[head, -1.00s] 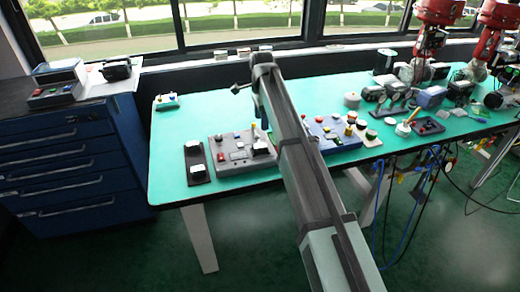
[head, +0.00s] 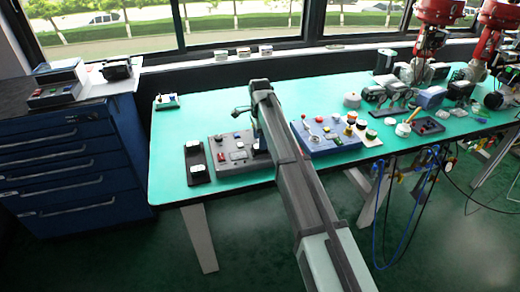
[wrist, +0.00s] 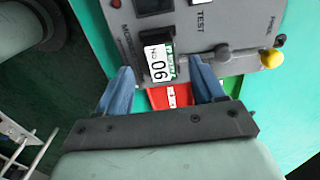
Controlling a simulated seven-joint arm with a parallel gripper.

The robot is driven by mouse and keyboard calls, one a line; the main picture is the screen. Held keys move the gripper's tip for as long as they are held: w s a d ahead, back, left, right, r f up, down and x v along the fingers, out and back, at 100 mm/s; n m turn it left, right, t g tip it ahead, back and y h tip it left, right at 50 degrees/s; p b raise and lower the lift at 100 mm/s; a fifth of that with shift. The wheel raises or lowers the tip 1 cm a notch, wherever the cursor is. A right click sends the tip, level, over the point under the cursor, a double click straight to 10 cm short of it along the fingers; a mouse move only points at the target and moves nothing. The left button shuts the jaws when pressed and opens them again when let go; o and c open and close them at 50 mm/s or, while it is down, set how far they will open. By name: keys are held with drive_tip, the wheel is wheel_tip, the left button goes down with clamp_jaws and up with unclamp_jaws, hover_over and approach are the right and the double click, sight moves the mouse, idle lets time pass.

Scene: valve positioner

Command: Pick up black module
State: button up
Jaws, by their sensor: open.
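A black module (wrist: 147,52) with a white and green label reading "NO 06" sits on a grey control panel (wrist: 200,52) in the wrist view. My gripper (wrist: 163,76) is open, with blue fingers apart on either side of the module's near end. I cannot tell whether either finger touches it. A red piece (wrist: 170,97) with a white mark shows between the fingers, closer to the palm. In the head view the grey panel (head: 222,168) stands on the green table, and my arm covers the module and the fingertips.
A blue-grey panel (head: 325,140) with a lever lies to the right. A black plate with white-topped parts (head: 197,165) lies to the left. The table's left front is bare.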

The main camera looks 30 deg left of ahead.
wheel_tip(320, 180, down, 4)
drive_tip(key=shift+w+f, duration=0.1)
drive_tip(key=shift+c, duration=0.3)
drive_tip(key=c, duration=1.1)
